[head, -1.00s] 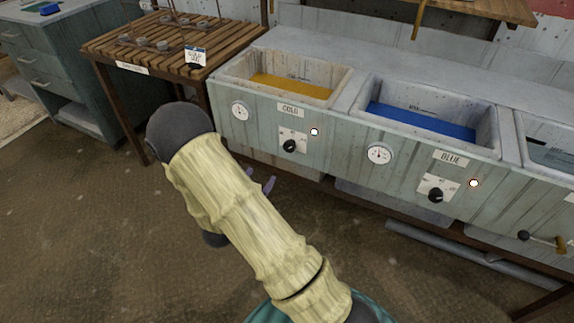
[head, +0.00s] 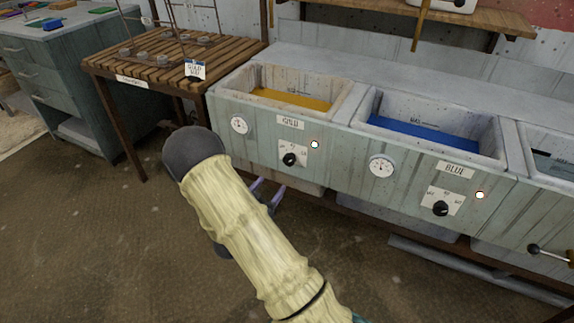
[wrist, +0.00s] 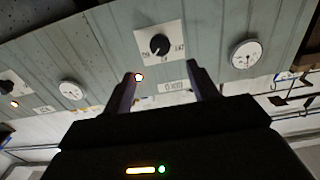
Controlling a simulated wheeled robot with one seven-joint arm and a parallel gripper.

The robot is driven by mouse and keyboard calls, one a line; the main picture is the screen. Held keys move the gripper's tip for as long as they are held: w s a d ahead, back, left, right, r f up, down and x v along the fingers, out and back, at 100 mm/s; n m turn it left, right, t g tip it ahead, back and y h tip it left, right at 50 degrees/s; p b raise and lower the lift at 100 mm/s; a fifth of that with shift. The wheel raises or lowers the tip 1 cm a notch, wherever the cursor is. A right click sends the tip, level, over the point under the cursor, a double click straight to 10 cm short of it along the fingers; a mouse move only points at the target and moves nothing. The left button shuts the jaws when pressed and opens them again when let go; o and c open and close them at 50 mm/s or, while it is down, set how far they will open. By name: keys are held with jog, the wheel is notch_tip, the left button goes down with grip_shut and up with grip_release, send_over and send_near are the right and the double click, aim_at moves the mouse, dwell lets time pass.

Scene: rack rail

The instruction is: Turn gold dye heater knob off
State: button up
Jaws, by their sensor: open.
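The gold vat's heater knob (head: 289,159) is a black dial on a white plate, under the "GOLD" label (head: 290,122) on the pale green vat front. A small lamp (head: 314,144) beside it glows. In the wrist view the picture is upside down, and the knob (wrist: 159,44) faces me beyond the fingertips. My gripper (head: 268,191) is open and empty, below and slightly left of the knob in the head view, apart from it. The fingers also show in the wrist view (wrist: 162,76). My forearm hides part of the gripper.
The blue vat's knob (head: 440,208) and lit lamp (head: 480,195) are to the right. A gauge (head: 239,124) is left of the gold knob. A slatted wooden table (head: 150,68) stands left of the vats. The floor before the vats is open.

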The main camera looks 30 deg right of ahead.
aim_at(288, 162)
jog(key=b+x, duration=0.2)
jog(key=x, duration=1)
jog(key=shift+w+d, duration=0.15)
jog(key=shift+c, duration=0.5)
jog(key=c, duration=0.9)
